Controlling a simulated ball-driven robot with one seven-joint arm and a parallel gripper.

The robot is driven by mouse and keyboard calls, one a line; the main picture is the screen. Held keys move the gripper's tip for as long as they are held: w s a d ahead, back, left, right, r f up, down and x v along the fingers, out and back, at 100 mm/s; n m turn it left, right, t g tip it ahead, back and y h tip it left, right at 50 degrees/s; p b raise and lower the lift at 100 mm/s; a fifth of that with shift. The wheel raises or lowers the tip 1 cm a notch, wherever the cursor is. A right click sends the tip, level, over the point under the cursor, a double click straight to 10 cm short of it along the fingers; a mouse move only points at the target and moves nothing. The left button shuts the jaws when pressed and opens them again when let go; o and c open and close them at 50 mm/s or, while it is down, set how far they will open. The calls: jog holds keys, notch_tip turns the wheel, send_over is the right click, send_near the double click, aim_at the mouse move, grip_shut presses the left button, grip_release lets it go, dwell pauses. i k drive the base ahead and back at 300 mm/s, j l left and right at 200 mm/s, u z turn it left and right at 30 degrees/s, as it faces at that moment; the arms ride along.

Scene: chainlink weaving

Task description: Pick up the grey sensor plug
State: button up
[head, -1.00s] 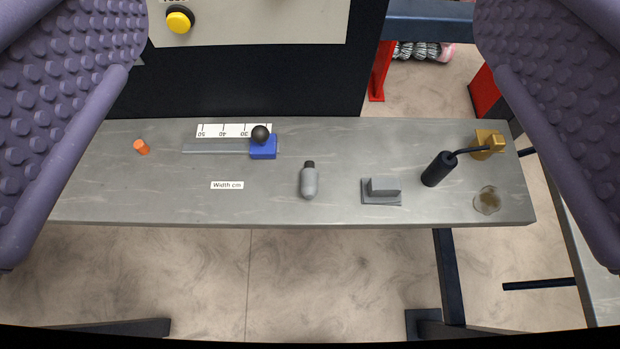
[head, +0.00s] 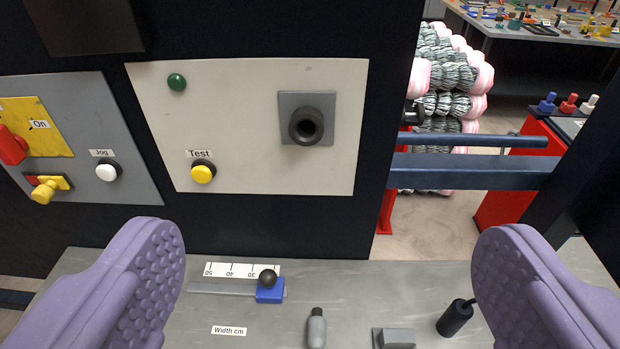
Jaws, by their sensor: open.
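The grey sensor plug (head: 317,329) is a small bottle-shaped piece with a dark tip, on the grey bench (head: 235,310) near the bottom edge of the head view. It looks upright or nearly so; its lower end is cut off by the frame. My gripper (head: 328,245) has two purple, studded fingers, wide apart and empty. The fingers stand to the left and right of the plug in the picture, well clear of it.
A blue slider with a black knob (head: 269,287) sits on a rail by a ruler. A grey block (head: 394,338) and a black-handled crank (head: 455,317) are right of the plug. Behind rises a panel with a round black socket (head: 307,125) and yellow Test button (head: 203,173).

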aim_at(316, 324)
jog(key=i+j+z, duration=0.6)
jog(key=j, duration=0.2)
